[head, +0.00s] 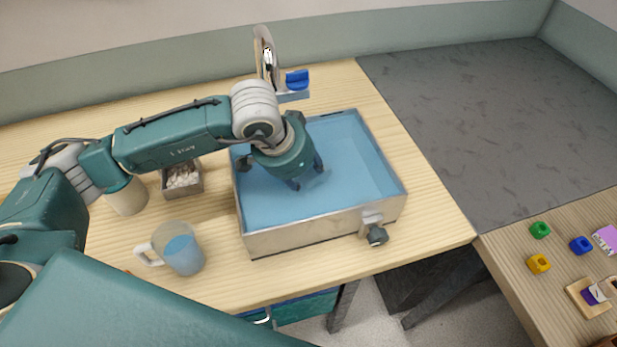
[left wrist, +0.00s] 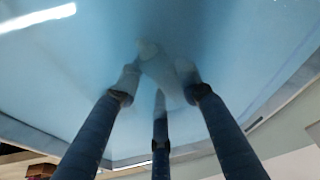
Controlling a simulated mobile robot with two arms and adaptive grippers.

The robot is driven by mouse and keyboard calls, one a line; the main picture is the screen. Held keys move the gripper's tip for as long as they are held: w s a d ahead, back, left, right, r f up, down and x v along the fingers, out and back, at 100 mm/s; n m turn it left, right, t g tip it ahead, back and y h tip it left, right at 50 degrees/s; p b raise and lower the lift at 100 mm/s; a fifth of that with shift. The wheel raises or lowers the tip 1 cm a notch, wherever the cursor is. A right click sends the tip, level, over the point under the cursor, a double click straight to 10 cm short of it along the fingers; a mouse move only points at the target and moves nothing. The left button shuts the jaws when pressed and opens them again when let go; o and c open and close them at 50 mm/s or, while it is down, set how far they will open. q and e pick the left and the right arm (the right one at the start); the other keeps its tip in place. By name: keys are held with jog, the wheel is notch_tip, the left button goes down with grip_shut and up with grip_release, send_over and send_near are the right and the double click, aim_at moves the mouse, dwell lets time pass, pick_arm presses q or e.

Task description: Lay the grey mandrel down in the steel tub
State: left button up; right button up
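The steel tub (head: 300,235) stands on the wooden counter and holds blue water. My left gripper (head: 288,178) reaches down into the tub, its dark fingers spread apart. In the left wrist view the three fingers (left wrist: 158,88) stand apart around a pale, blurred shape under the water. This shape looks like the grey mandrel (left wrist: 160,66), seemingly lying low in the tub. A faint pale patch beside the fingers in the head view may be part of it. The water blurs its outline, and the gripper hides much of it. My right gripper is not in view.
A jug of blue liquid (head: 184,256) stands left of the tub, near a small box of white pieces (head: 183,180) and a pale cylinder (head: 127,196). A tap and a blue piece (head: 297,79) are behind. Coloured blocks (head: 540,264) lie on the right-hand table.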

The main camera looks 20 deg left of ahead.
pick_arm(q)
jog(key=o, duration=0.3)
jog(key=v, duration=1.2)
